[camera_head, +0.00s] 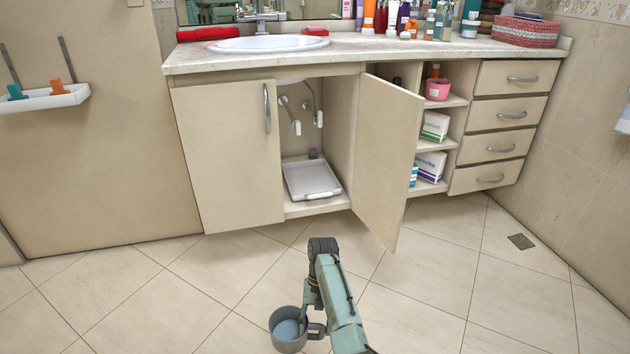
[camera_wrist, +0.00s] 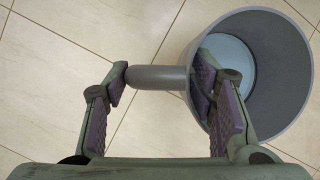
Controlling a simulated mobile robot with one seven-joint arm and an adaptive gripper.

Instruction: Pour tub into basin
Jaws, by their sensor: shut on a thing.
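The grey tub (camera_head: 289,346) is a round, mug-like vessel with a side handle, held above the floor at the bottom of the head view. It also shows at the right of the wrist view (camera_wrist: 285,62), with pale bluish contents or bottom inside. My gripper (camera_head: 314,326) is shut on the tub's handle; in the wrist view the handle (camera_wrist: 157,78) lies between the two purple-padded fingers (camera_wrist: 160,84). One finger overlaps the tub's near wall. The white oval basin (camera_head: 268,45) is set in the countertop at the back, well apart from the tub.
The countertop (camera_head: 410,48) holds bottles (camera_head: 392,18) and a red woven basket (camera_head: 523,30) to the right. A faucet (camera_head: 262,18) stands behind the basin. A cabinet door (camera_head: 385,155) stands open below; a white tray (camera_head: 312,180) lies inside. The tiled floor ahead is clear.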

